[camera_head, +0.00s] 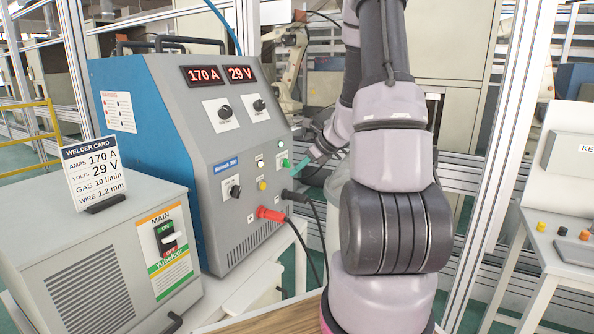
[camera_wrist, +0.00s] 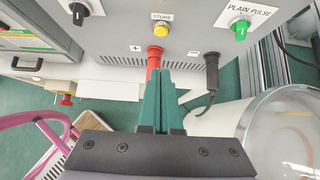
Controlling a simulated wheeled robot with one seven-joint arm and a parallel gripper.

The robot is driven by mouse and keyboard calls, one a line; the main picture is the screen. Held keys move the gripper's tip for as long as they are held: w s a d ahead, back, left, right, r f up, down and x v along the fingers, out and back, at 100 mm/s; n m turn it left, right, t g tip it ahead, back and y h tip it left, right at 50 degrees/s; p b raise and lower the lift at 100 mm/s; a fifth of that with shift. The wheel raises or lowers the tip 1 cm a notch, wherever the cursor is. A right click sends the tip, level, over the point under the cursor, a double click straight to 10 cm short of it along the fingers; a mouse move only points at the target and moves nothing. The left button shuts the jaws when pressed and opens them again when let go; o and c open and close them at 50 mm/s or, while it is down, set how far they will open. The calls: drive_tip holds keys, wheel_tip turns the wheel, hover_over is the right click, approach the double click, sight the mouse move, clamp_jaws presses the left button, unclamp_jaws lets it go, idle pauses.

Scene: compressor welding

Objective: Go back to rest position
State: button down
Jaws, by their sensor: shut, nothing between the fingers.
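My gripper (camera_wrist: 162,98) shows in the wrist view with its two green fingers together and nothing between them. The fingers overlap the red plug (camera_wrist: 154,57) in the picture; whether they touch it I cannot tell. In the head view my gripper (camera_head: 299,168) points down and left at the front panel of the blue and grey welder (camera_head: 168,125), near the green knob (camera_head: 286,163). The displays (camera_head: 219,76) read 170 A and 29 V. My arm links fill the middle right and hide part of the gripper's body.
A welder card (camera_head: 93,172) stands on a grey box with a main switch (camera_head: 167,236) at the lower left. Dark cables (camera_head: 315,215) hang from the welder's front. An aluminium post (camera_head: 497,160) and a table with buttons (camera_head: 570,240) are at the right.

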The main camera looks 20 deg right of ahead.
drive_tip(key=s+a+r+n+g, duration=0.1)
drive_tip(key=s+a+r+n, duration=0.4)
drive_tip(key=a+r+n, duration=0.15)
drive_tip(key=s+a+r+n, duration=0.4)
drive_tip(key=a+r+n, duration=0.15)
drive_tip(key=r, duration=0.25)
drive_tip(key=s+r+n+h, duration=0.1)
drive_tip(key=s+r+n, duration=0.3)
drive_tip(key=s+n, duration=0.2)
drive_tip(key=s+r+n+t+h, duration=0.1)
drive_tip(key=s+r+n+h, duration=0.1)
drive_tip(key=s+r+n, duration=0.3)
drive_tip(key=s+n, duration=0.1)
drive_tip(key=s, duration=0.3)
drive_tip(key=shift+a+n, duration=0.15)
drive_tip(key=shift+n, duration=0.25)
